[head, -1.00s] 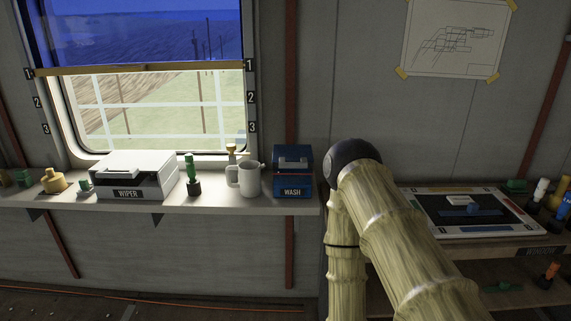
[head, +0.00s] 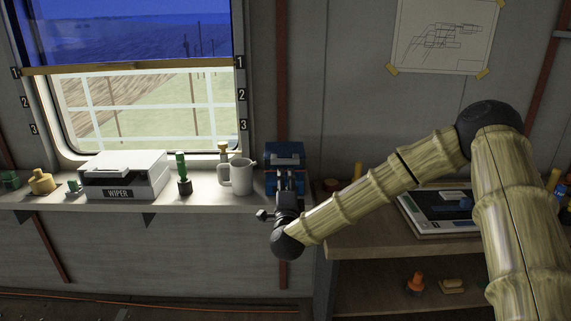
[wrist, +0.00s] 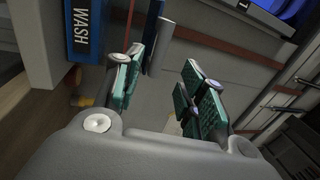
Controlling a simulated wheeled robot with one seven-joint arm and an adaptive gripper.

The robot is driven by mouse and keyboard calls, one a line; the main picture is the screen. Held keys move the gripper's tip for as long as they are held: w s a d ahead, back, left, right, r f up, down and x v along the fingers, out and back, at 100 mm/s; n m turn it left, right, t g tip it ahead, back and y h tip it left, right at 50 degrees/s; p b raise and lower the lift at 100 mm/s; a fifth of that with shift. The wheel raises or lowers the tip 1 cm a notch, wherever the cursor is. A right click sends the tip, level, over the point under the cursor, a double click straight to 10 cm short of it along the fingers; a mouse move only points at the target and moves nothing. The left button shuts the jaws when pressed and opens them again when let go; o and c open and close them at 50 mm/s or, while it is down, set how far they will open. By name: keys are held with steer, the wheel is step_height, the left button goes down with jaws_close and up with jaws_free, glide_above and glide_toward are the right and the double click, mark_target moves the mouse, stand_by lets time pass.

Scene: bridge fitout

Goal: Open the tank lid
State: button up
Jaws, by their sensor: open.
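The dark blue tank labelled WASH (head: 271,182) stands at the right end of the window shelf. My gripper (head: 290,177) is open directly in front of the tank. In the wrist view, the WASH label (wrist: 86,28) shows at the upper left. My gripper (wrist: 168,65) has its green-padded fingers apart there. A blue-grey bar (wrist: 160,48) lies close to the left finger; I cannot tell whether it touches. Nothing is clearly held.
A white mug (head: 240,178) stands just left of the tank. A green-handled tool (head: 181,165) and the WIPER box (head: 140,178) are further left on the shelf (head: 215,199). A wooden bench (head: 350,239) with a framed board (head: 425,212) is at the right.

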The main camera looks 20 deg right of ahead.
mark_target(285, 164)
steer(key=p+x, duration=0.2)
steer(key=x, duration=0.8)
steer(key=shift+w, duration=0.25)
jaws_close()
